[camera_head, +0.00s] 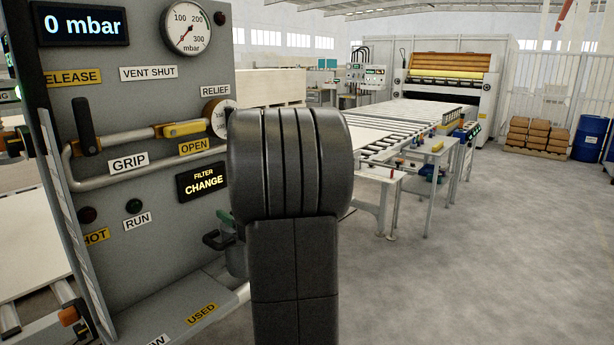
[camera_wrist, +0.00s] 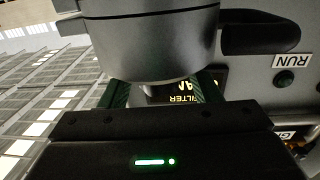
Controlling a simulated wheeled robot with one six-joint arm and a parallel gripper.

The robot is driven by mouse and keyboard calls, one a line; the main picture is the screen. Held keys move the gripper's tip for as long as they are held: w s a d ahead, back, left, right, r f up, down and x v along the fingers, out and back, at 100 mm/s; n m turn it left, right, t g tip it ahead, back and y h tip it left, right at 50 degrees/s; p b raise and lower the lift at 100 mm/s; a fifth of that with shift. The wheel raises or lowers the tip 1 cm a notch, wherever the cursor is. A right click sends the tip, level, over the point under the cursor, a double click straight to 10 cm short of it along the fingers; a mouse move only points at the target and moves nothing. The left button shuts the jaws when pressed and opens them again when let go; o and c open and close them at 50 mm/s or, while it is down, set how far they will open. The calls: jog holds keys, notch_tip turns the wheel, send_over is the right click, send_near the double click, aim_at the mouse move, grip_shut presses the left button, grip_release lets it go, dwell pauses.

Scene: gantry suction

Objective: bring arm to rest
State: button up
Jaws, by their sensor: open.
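My gripper (camera_wrist: 162,93) shows in the wrist view as two green fingers standing apart, with an upside-down panel display visible between them. A grey rounded canister (camera_wrist: 150,45) with a black handle (camera_wrist: 262,32) is close in front of the fingers. I cannot tell whether they touch it. In the head view my black arm stands upright in the middle and hides most of the gripper. The grey canister (camera_head: 236,262) and its dark handle (camera_head: 214,241) show beside the arm, low on the grey panel (camera_head: 110,225). A bit of green shows just above them.
The panel carries a gauge (camera_head: 187,27), a 0 mbar display (camera_head: 81,24), a valve lever (camera_head: 84,125), a relief knob (camera_head: 217,117) and a lit FILTER CHANGE display (camera_head: 202,181). A roller conveyor (camera_head: 385,138) lies behind. The floor (camera_head: 480,260) at right is open.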

jog(key=shift+a+f+m+t+h, duration=0.1)
jog(key=shift+f+m+t+h, duration=0.05)
jog(key=shift+m+t+h, duration=0.2)
jog(key=v, duration=1.3)
jog(key=shift+s, duration=0.25)
jog(key=shift+b, duration=0.35)
